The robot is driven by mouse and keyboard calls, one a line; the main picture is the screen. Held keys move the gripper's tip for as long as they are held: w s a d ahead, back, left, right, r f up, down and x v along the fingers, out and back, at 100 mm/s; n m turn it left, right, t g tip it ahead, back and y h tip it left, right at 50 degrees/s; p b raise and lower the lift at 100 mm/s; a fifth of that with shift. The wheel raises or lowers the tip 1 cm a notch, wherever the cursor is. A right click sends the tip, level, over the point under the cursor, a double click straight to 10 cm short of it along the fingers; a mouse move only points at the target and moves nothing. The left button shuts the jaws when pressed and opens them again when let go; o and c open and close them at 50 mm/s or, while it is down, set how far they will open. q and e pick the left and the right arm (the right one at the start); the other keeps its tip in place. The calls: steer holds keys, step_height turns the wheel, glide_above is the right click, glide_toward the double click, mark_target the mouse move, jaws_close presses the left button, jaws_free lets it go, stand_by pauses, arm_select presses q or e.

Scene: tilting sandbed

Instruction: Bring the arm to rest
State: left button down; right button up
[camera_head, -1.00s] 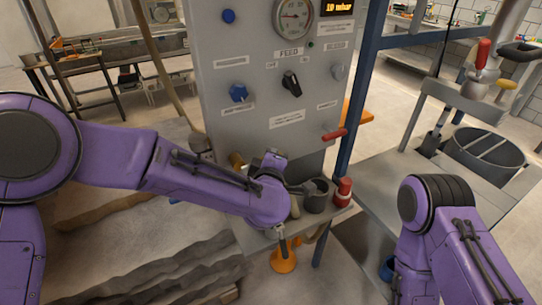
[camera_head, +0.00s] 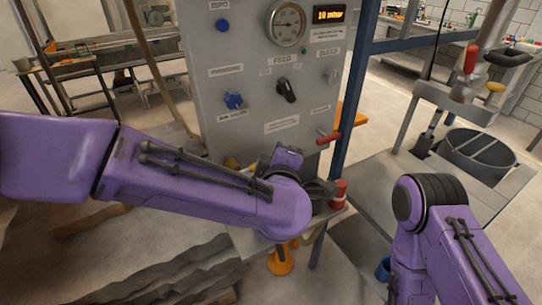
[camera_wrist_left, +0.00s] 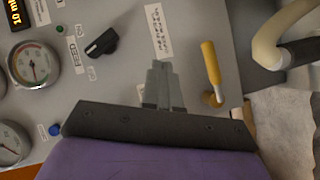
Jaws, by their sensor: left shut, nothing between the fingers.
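My left arm, purple, comes in from the left in the head view and crosses in front of the lower part of the grey control panel (camera_head: 225,60). Its wrist covers part of the small shelf below the panel, and the fingers are hard to make out there. In the left wrist view my left gripper (camera_wrist_left: 163,85) is shut and empty, with the panel behind its fingers. A yellow lever (camera_wrist_left: 211,65) is to the right of the fingertips, apart from them. My right arm shows at the lower right of the head view; its gripper is out of view.
The panel carries a gauge (camera_head: 289,23), a black knob (camera_head: 286,90), a blue knob (camera_head: 233,101) and a red lever (camera_head: 328,137). A red-capped item (camera_head: 338,194) is beside my left wrist. An orange funnel (camera_head: 280,262) is below. A blue post (camera_head: 362,85) stands right of the panel.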

arm_select(q)
steer(key=shift+s+d+r, duration=0.2)
steer(key=shift+s+r, duration=0.2)
steer(key=shift+s, duration=0.1)
steer(key=shift+s+d+r, duration=0.2)
steer(key=shift+s+r, duration=0.15)
steer(key=shift+s, duration=0.1)
steer(key=s+a+f+m+g+y+b, duration=0.1)
steer(key=s+a+f+m+g, duration=0.1)
steer(key=a+f, duration=0.6)
steer(key=s+a+f+m+g+b, duration=0.1)
steer(key=a+f, duration=0.3)
steer(key=f, duration=0.8)
steer(key=s+a+f+m+g+y+b, duration=0.1)
steer(key=s+a+f+m+g, duration=0.1)
steer(key=a+f, duration=0.65)
steer(key=s+a+f+g+y, duration=0.1)
steer(key=s+a+f+g, duration=0.1)
steer(key=s+a+f, duration=0.2)
steer(key=s+a+f+m+g+y+b, duration=0.1)
steer(key=s+a+f+g, duration=0.1)
steer(key=s+a+f, duration=0.3)
steer(key=s+a+f+g+b, duration=0.1)
steer(key=s+a+f+g, duration=0.2)
steer(key=s+f, duration=0.8)
steer(key=shift+s+a+f+y, duration=0.35)
steer(key=shift+s+a, duration=0.75)
steer(key=shift+s, duration=1.1)
